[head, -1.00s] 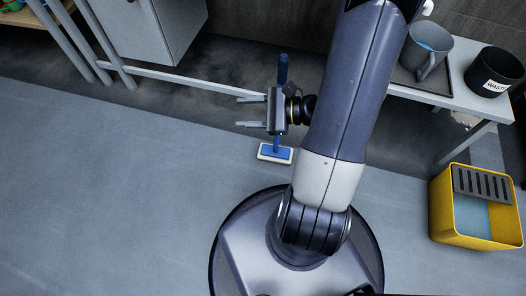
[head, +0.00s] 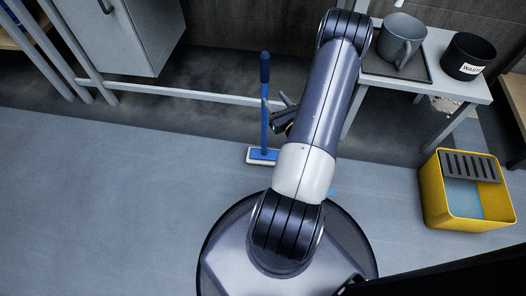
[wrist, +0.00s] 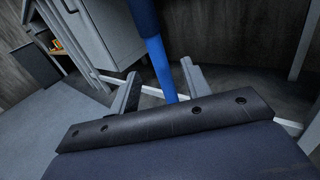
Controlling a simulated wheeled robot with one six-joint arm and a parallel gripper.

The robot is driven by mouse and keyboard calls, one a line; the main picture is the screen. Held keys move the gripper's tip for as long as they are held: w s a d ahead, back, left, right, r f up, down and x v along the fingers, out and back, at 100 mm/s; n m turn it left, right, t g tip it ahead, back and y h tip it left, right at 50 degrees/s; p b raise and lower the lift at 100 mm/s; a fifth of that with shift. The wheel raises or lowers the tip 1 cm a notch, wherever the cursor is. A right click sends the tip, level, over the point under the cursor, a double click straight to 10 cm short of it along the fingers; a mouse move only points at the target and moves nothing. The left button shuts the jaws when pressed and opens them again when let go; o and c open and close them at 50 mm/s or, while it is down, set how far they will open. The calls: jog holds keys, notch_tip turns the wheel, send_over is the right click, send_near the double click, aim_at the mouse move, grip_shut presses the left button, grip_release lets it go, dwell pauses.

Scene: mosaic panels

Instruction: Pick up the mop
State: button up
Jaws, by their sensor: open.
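The mop (head: 265,125) stands upright on the floor in the head view, left of my arm. It has a dark blue grip on top, a blue pole and a flat blue-and-white head. My gripper (head: 279,106) is just right of the pole, partly hidden by my arm. In the wrist view my gripper (wrist: 162,88) is open, with a grey finger on each side of the blue mop pole (wrist: 159,68). The pole appears between the fingers in the picture; I cannot tell whether it is within their reach. The mop head is hidden there.
A grey bench (head: 462,100) at the back right holds a grey mug (head: 398,42) on a tray and a black waste bin (head: 467,57). A yellow bucket (head: 432,200) stands on the right. A cabinet (head: 125,35) and rail (head: 200,95) are behind. The left floor is clear.

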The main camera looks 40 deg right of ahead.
aim_at(266, 90)
jog(key=b+x, duration=0.1)
jog(key=x, duration=0.6)
jog(key=shift+w+a+b, duration=0.1)
jog(key=shift+w+b, duration=0.15)
jog(key=shift+b, duration=0.1)
grip_shut()
